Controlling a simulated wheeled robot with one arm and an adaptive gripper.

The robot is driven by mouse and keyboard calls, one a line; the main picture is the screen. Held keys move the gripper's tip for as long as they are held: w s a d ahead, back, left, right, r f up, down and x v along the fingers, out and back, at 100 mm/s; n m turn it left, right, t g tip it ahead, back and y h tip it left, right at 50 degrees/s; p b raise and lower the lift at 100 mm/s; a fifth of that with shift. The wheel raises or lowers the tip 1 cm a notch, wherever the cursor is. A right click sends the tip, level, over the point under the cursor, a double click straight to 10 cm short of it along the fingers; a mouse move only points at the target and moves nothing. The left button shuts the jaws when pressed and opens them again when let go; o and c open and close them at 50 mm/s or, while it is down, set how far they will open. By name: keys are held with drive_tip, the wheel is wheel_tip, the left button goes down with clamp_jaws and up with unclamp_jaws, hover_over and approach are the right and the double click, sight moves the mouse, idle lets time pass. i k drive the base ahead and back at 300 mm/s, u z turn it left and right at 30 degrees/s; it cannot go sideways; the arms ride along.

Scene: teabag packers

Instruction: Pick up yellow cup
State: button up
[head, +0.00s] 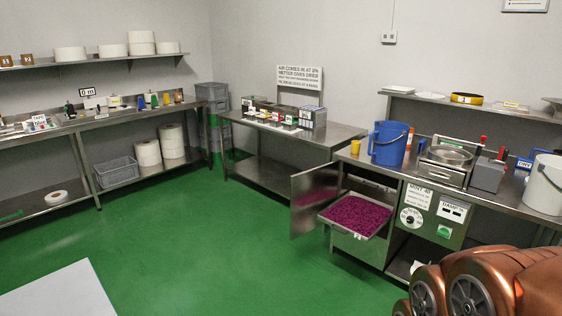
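A small yellow cup-like thing (355,147) stands upright on the right steel counter, near its left end. It is just left of a blue bucket (388,143). Another small yellow thing (141,103) stands on the left bench beside a blue one; it is too small to tell whether it is a cup. My gripper is out of view; only copper-coloured links of my own arm show at the lower right, far from both yellow things.
An open cabinet door (315,198) and a pulled-out tray of purple material (355,215) jut out below the right counter (345,156). A steel table (275,135) stands at the back. A pale panel (60,295) is at lower left. The green floor between is clear.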

sight(356, 145)
drive_tip(key=u, duration=0.15)
drive_tip(key=i, duration=4.1)
drive_tip(key=z, duration=0.3)
